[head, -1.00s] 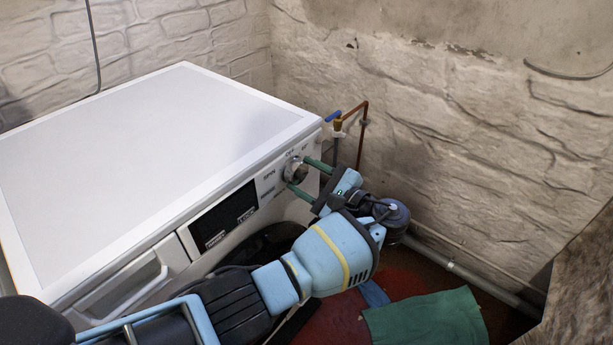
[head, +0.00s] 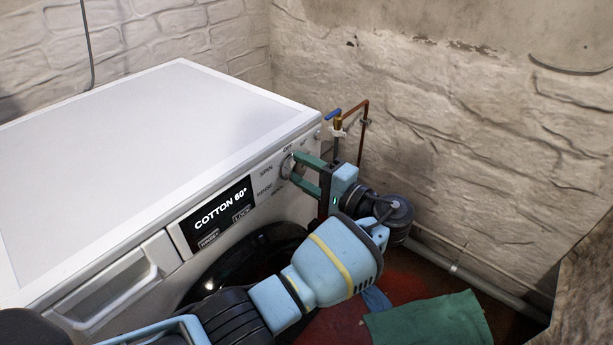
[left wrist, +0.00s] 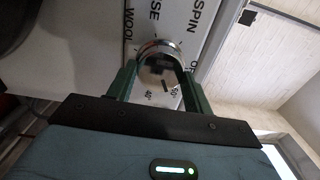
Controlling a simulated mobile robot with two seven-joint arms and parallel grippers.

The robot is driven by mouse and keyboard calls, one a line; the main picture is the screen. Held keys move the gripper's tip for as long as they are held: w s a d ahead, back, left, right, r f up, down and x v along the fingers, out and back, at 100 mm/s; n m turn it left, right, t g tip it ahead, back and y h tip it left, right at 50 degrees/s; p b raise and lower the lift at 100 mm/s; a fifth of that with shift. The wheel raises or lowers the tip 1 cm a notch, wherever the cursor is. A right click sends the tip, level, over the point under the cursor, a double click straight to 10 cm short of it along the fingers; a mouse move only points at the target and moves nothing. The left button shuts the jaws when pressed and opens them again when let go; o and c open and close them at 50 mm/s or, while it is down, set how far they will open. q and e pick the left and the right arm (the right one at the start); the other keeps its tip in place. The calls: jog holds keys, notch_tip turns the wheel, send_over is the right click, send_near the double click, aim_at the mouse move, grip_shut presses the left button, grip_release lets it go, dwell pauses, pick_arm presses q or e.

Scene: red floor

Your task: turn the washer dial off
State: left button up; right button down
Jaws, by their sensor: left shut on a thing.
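The washer (head: 140,140) is white and stands against the brick wall. Its round silver dial (head: 288,167) is at the right end of the front panel, with printed labels around it. My left gripper (head: 295,170) is shut on the dial, with one green finger on each side. In the left wrist view the dial (left wrist: 158,76) sits between the fingers of the left gripper (left wrist: 160,80), and labels such as WOOL and SPIN show. The dial's pointer is hard to make out. The display (head: 218,214) is lit and reads COTTON 60°. My right gripper is not in view.
A detergent drawer (head: 115,290) is at the panel's left. The dark round door (head: 240,262) lies below the display. A copper pipe with a blue tap (head: 334,114) runs close to the washer's right corner. A green cloth (head: 430,322) lies on the red floor.

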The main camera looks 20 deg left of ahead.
pick_arm(q)
jog(key=n+b, duration=0.2)
jog(key=n, duration=0.1)
jog(key=shift+f+n, duration=0.15)
jog(key=shift+n, duration=0.25)
jog(key=n+b, duration=0.2)
jog(key=n, duration=0.1)
jog(key=shift+n, duration=0.3)
jog(key=n+b, duration=0.3)
jog(key=n, duration=0.1)
jog(key=shift+r+n+b, duration=0.2)
jog(key=shift+n+b, duration=0.3)
jog(key=shift+b, duration=0.05)
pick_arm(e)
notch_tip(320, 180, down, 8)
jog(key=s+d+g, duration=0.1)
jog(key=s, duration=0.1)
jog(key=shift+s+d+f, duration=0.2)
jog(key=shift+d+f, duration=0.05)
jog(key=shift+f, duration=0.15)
pick_arm(q)
jog(key=o, duration=1)
jog(key=shift+r, duration=0.1)
jog(key=shift+c, duration=0.2)
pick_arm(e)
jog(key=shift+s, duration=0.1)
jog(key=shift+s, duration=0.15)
